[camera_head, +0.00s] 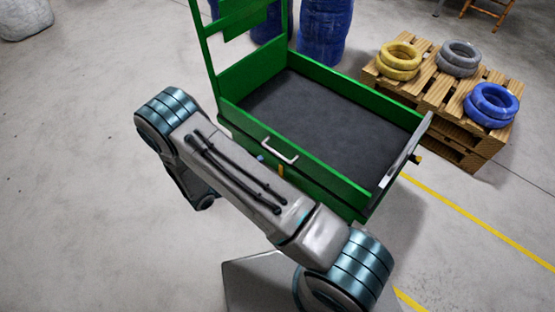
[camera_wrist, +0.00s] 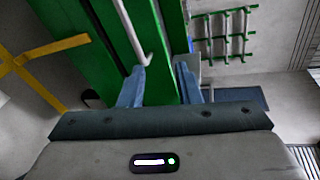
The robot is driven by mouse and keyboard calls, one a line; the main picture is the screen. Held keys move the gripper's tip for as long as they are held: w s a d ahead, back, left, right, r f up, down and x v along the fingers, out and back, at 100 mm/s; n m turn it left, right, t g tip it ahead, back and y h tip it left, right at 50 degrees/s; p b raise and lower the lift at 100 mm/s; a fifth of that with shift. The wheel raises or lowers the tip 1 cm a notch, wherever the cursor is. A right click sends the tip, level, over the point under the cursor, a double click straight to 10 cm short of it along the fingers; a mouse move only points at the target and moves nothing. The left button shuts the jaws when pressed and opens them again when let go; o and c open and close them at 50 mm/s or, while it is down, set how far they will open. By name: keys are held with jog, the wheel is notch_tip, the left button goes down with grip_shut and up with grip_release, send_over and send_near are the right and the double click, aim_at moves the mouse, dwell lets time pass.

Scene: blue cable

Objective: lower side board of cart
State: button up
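The green cart (camera_head: 240,78) has a dark grey bed and a tall green frame at its back left. Its near side board (camera_head: 335,182) stands upright, with a pale handle (camera_head: 277,153) on it. In the wrist view the handle (camera_wrist: 136,30) runs down toward the left fingertip. My gripper (camera_wrist: 162,75) has its two blue fingers spread apart, with green cart surface between and beyond them. I cannot tell whether the fingers touch the board or handle. In the head view my arm hides most of the gripper and part of the cart's near side.
A wooden pallet stack (camera_head: 440,90) stands right of the cart with yellow (camera_head: 399,57), grey (camera_head: 459,54) and blue coils (camera_head: 492,101) on it. Blue barrels (camera_head: 325,30) stand behind the cart. A yellow floor line (camera_head: 470,215) runs at the right.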

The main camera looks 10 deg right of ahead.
aim_at(278, 154)
notch_tip(278, 154, down, 5)
jog(key=n+t, duration=0.2)
jog(key=n, duration=0.1)
jog(key=shift+y, duration=0.3)
jog(key=b+x, duration=0.2)
jog(key=x, duration=1)
jog(key=shift+w+d+b, duration=0.1)
jog(key=shift+w+b, duration=0.25)
grip_shut()
